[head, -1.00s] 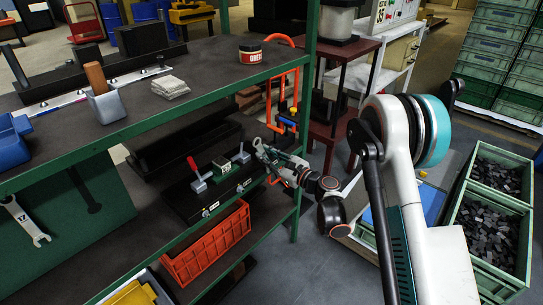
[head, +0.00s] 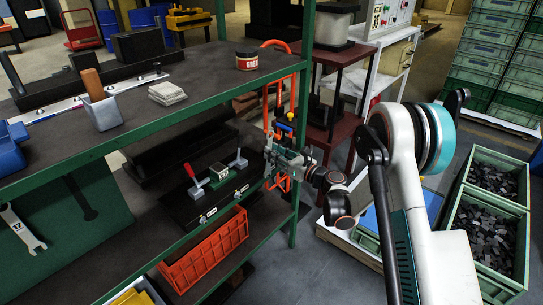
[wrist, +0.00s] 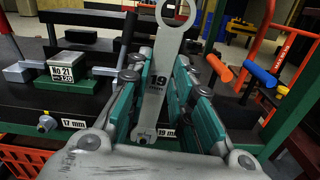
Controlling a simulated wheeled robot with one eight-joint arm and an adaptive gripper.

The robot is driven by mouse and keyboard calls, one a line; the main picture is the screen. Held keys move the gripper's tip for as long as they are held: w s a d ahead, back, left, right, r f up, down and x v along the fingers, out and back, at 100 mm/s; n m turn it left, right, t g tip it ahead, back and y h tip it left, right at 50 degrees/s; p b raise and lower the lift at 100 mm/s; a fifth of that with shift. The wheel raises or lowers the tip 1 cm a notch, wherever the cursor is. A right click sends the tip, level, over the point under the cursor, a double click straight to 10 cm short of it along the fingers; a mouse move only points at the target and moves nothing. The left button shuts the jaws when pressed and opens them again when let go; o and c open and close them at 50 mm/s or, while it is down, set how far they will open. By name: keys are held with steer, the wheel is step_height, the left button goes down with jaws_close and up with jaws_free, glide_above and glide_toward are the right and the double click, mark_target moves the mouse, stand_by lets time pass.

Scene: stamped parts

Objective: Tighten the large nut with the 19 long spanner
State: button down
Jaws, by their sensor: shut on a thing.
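My gripper (head: 277,168) is at the right end of the lower shelf, by the green post. In the wrist view its green-padded fingers (wrist: 160,100) are shut on the spanner (wrist: 155,85), marked 19. The spanner stands lengthwise between the fingers, its ring end up and its other end low near a "19 mm" label (wrist: 168,132). The large nut by that label is hidden or cannot be made out behind the spanner and fingers, so contact cannot be told. A smaller nut (wrist: 46,123) sits beside the "17 mm" label on the black block's front.
The black fixture block (head: 180,205) carries a red-handled clamp (head: 193,168). An orange crate (head: 205,250) lies below. A 17 spanner (head: 20,228) hangs at left.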

steer(key=w+d+r+m+p, duration=0.1)
steer(key=w+d+r+m, duration=0.1)
steer(key=w+d+m, duration=0.2)
steer(key=shift+w+d+r+m+p, duration=0.3)
steer(key=shift+w+d+m, duration=0.1)
steer(key=shift+w+m, duration=0.55)
stand_by(1.1)
steer(key=shift+f, duration=0.1)
steer(key=shift+b+v, duration=0.45)
steer(key=shift+v, duration=2.5)
